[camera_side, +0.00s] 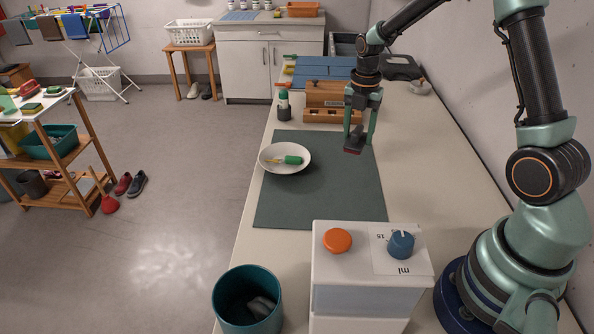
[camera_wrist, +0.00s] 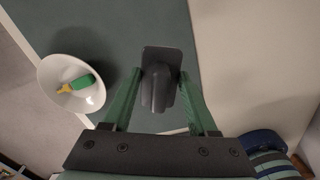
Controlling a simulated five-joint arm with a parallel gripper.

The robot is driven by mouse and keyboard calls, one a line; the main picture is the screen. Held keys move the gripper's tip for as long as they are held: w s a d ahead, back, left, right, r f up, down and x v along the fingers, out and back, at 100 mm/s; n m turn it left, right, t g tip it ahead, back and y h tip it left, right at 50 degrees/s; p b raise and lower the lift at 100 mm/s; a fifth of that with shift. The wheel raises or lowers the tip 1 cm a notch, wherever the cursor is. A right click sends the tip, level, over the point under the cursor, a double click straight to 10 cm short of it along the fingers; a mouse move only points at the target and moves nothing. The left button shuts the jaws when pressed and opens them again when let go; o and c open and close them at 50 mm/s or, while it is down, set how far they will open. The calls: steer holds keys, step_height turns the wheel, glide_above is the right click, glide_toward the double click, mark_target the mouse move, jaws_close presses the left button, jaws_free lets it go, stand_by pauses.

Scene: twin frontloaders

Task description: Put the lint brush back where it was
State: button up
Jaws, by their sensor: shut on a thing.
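My gripper (camera_side: 358,130) is shut on the lint brush (camera_side: 354,146), a dark grey brush with a dark reddish underside. It holds the brush above the far right part of the grey-green mat (camera_side: 300,209). In the wrist view the brush (camera_wrist: 160,82) sits between the two green fingers of my gripper (camera_wrist: 160,90), its flat head pointing away. The wooden holder (camera_side: 325,115) stands just beyond the mat, behind and left of my gripper. My arm partly hides its right end.
A white bowl (camera_side: 270,164) with a green and yellow item (camera_side: 292,160) lies on the mat's left side. A green-topped bottle (camera_side: 283,98) stands left of the holder. A white dispenser (camera_side: 350,285) and a teal bin (camera_side: 222,300) stand at the front. The mat's middle is clear.

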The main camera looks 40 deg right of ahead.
mark_target(353, 168)
steer(key=shift+f, duration=3.8)
steer(key=shift+f, duration=0.15)
steer(key=o, duration=1.3)
